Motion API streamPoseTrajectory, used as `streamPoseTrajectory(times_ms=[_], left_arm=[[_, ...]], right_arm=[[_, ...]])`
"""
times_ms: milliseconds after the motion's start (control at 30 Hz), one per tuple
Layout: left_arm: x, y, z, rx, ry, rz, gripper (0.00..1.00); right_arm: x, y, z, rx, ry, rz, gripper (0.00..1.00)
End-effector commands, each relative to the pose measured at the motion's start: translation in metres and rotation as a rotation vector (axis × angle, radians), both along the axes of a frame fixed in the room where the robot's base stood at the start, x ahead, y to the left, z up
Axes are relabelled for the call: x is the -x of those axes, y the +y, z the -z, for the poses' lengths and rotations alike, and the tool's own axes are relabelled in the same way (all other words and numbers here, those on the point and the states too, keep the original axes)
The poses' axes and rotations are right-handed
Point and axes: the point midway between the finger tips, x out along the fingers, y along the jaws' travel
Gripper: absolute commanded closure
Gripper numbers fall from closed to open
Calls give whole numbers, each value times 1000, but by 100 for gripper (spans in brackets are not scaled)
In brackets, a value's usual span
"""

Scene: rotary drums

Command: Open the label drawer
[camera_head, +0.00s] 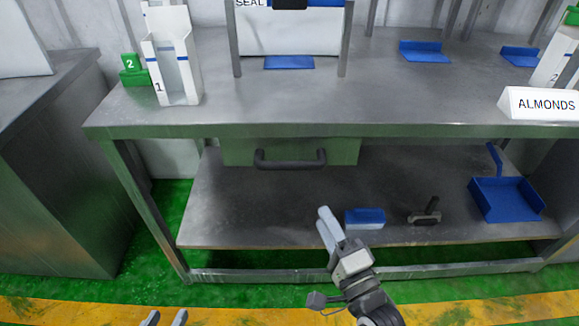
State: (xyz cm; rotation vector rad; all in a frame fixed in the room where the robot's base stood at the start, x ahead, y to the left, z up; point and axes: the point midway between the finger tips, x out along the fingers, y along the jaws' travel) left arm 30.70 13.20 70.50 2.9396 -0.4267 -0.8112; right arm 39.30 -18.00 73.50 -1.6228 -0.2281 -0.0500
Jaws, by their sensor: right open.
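The label drawer (235,152) hangs under the front edge of the steel table; its grey-green front looks pushed in. Its dark bar handle (290,162) runs across the front, and nothing is touching it. My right gripper (328,228) is open and empty, below and a little right of the handle, in front of the lower shelf. My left gripper (165,318) shows only its two fingertips at the bottom edge, left of centre. They stand apart with nothing between them.
The steel table top (330,95) overhangs the drawer. The lower shelf (260,215) bears a blue block (364,219), a dark-handled tool (426,213) and a blue dustpan (507,200). A white holder marked 1 (175,65) and an ALMONDS sign (542,104) stand on top. Space before the handle looks clear.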

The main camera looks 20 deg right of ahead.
Motion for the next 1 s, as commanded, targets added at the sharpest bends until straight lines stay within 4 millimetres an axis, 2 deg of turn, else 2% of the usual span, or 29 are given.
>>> streamPoseTrajectory(times_ms=[33, 233, 700, 833, 1000], left_arm=[[0, 0, 3, 3, -3, -1, 64], [0, 0, 0, 5, -3, -1, 64], [0, 0, 3, 4, -4, -1, 64], [0, 0, 4, 4, -5, -1, 64], [0, 0, 3, 4, -7, -1, 64]], right_arm=[[-2, 0, 4, 0, -1, 0, 59], [-26, 3, -3, -1, -4, 2, 59], [-123, 15, -19, 1, -4, 1, 59], [-142, 17, -22, 1, -1, 1, 59], [-154, 18, -24, 1, 0, 1, 59]])
